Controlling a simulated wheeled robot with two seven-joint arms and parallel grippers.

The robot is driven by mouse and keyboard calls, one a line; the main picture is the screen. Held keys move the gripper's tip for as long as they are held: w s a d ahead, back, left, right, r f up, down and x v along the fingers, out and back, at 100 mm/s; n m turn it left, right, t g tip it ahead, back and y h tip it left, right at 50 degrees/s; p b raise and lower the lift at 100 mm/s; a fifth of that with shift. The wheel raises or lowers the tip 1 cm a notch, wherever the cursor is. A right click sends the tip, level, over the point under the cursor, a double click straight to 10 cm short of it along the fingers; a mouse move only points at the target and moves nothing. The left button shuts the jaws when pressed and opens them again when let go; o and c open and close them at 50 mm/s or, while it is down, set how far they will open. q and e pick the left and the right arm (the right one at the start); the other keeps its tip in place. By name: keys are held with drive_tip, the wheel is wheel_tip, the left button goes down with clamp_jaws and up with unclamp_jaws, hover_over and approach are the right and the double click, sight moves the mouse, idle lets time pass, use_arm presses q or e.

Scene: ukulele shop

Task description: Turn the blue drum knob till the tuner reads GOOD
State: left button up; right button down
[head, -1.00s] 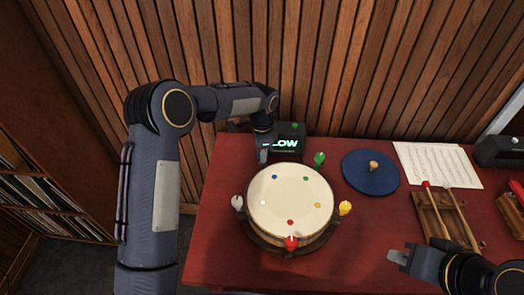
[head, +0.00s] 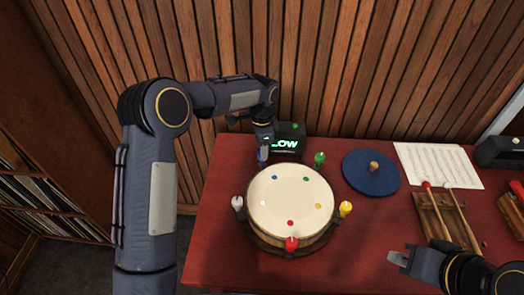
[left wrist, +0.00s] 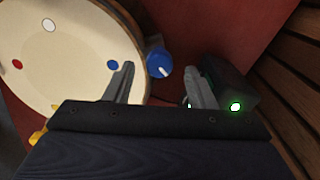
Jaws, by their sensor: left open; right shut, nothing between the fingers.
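The drum (head: 290,200) stands on the red table with coloured knobs around its rim. The blue knob (left wrist: 159,63) shows in the left wrist view beside the drum, with a white mark on its top. In the head view a bit of blue (head: 261,155) shows under my left gripper (head: 263,148). In the left wrist view my left gripper (left wrist: 160,85) is open, its fingers apart with the blue knob beyond and between them; I see no contact. The tuner (head: 287,141) display is partly hidden by my left gripper; the letters "LOW" show. My right gripper (head: 398,257) is shut and empty at the right.
Green (head: 319,159), yellow (head: 345,208), red (head: 291,244) and white (head: 238,203) knobs ring the drum. A blue disc (head: 371,173), sheet music (head: 438,165) and a wooden rack (head: 432,219) with mallets lie to the right. The tuner stands close to my left gripper.

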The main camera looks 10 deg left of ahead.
use_arm(q)
drive_tip(key=shift+r+b, duration=0.3)
drive_tip(key=shift+r, duration=2.45)
drive_tip(key=s+a+r+n+t+h, duration=0.1)
drive_tip(key=s+a+r+n, duration=0.2)
drive_tip(key=s+a+r, duration=0.3)
drive_tip(key=s+a+r+n+t+h, duration=0.1)
drive_tip(key=s+a+r+n, duration=0.3)
drive_tip(key=s, duration=0.5)
drive_tip(key=s+f+n+t+h, duration=0.1)
drive_tip(key=s+f+n+t, duration=0.2)
drive_tip(key=s+n, duration=0.5)
drive_tip(key=s, duration=1.2)
drive_tip(key=shift+d+t+h, duration=0.3)
drive_tip(key=shift+h, duration=0.1)
